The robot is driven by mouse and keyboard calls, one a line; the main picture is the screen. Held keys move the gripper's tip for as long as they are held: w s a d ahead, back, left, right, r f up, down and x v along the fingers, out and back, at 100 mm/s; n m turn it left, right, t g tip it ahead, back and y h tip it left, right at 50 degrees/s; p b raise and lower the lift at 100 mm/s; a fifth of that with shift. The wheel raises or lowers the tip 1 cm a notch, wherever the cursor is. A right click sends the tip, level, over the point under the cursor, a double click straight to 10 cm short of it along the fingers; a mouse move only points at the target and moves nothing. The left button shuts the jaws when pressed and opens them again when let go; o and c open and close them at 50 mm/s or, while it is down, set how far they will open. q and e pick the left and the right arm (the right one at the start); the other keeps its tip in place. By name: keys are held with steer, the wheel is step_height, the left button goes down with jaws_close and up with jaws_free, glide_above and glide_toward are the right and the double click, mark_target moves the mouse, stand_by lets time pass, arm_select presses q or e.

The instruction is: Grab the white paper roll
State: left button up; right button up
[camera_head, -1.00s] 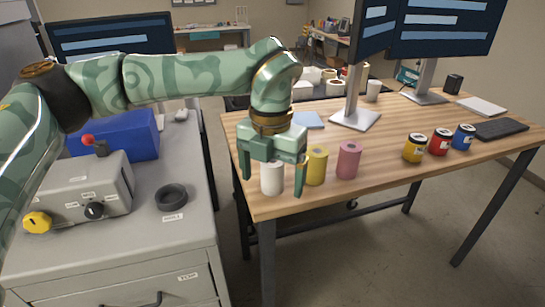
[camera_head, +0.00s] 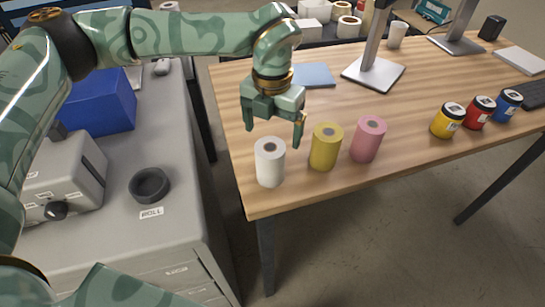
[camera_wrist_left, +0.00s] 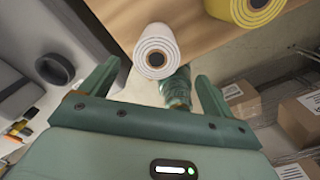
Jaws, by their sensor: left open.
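The white paper roll (camera_head: 269,165) stands upright near the front left corner of the wooden table (camera_head: 400,100). My left gripper (camera_head: 273,136) is open and empty, its fingers pointing down. In the head view, its fingertips show just above and behind the roll's top, one towards each side. In the left wrist view (camera_wrist_left: 155,88), the white roll (camera_wrist_left: 157,48) shows end-on beyond the open fingers, roughly between them and nearer the left one. I cannot tell the exact gap. My right gripper is not in view.
A yellow roll (camera_head: 325,150) and a pink roll (camera_head: 368,140) stand close to the right of the white one. Yellow, red and blue jars stand farther right. A grey cabinet (camera_head: 120,245) with a black ring (camera_head: 150,186) is at left, across a gap.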

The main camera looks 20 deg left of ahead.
mark_target(271, 147)
arm_select(q)
steer(key=f, duration=0.3)
steer(key=shift+w+a+f, duration=0.1)
steer(key=shift+w+a, duration=0.05)
steer(key=shift+a, duration=0.1)
steer(key=shift+a+f, duration=0.15)
steer(key=shift+f, duration=0.2)
steer(key=shift+f+p, duration=0.3)
steer(key=shift+p, duration=0.05)
steer(key=f, duration=0.2)
steer(key=f+p, duration=0.1)
steer(key=shift+d+f, duration=0.2)
steer(key=shift+f, duration=0.15)
steer(key=shift+a+f, duration=0.15)
steer(key=shift+f, duration=0.35)
steer(key=c, duration=1.1)
steer(key=shift+c, duration=0.5)
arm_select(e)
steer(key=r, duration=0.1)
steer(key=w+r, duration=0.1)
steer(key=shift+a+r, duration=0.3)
